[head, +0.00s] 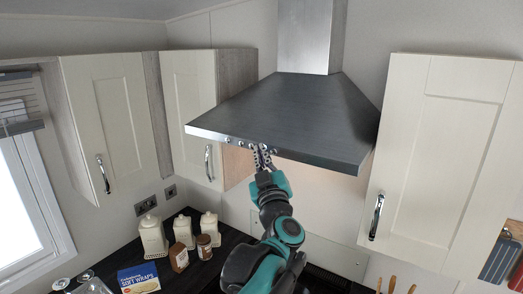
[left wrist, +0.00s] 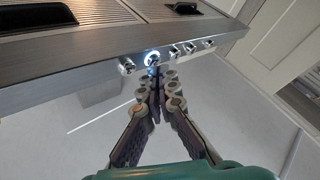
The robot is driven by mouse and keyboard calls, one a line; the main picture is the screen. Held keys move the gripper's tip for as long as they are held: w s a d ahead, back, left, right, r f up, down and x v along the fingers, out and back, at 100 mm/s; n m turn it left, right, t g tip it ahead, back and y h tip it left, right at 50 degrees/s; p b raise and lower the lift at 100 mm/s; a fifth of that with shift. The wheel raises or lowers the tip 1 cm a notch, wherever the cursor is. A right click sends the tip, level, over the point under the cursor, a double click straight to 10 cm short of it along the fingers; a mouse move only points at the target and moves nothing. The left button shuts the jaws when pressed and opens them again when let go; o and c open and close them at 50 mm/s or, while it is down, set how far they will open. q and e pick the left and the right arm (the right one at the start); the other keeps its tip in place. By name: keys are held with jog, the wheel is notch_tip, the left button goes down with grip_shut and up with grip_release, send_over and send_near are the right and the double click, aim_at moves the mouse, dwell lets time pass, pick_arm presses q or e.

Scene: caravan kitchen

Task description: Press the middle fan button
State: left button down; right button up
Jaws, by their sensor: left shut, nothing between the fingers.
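The range hood (head: 285,115) has a row of small silver buttons (head: 240,143) along its front edge. In the left wrist view the hood edge (left wrist: 80,65) shows several buttons, one of them lit bluish white (left wrist: 151,58). My left gripper (head: 262,157) is shut and empty, fingertips pointing up at the hood edge. In the wrist view its tips (left wrist: 156,82) are just below the lit button. I cannot tell whether they touch it. My right gripper is not in view.
Cream wall cupboards (head: 105,125) hang left of the hood, and another (head: 440,160) hangs at the right. Jars (head: 153,236) and a blue box (head: 138,280) stand on the dark worktop below left. The space in front of the hood is clear around my left arm.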

pick_arm(q)
jog(key=shift+w+d, duration=0.2)
jog(key=shift+w, duration=0.05)
jog(key=shift+s+a, duration=0.25)
dwell(0.5)
jog(key=s+a, duration=0.3)
jog(key=s, duration=0.2)
jog(key=shift+a, duration=0.25)
jog(key=shift+w, duration=0.1)
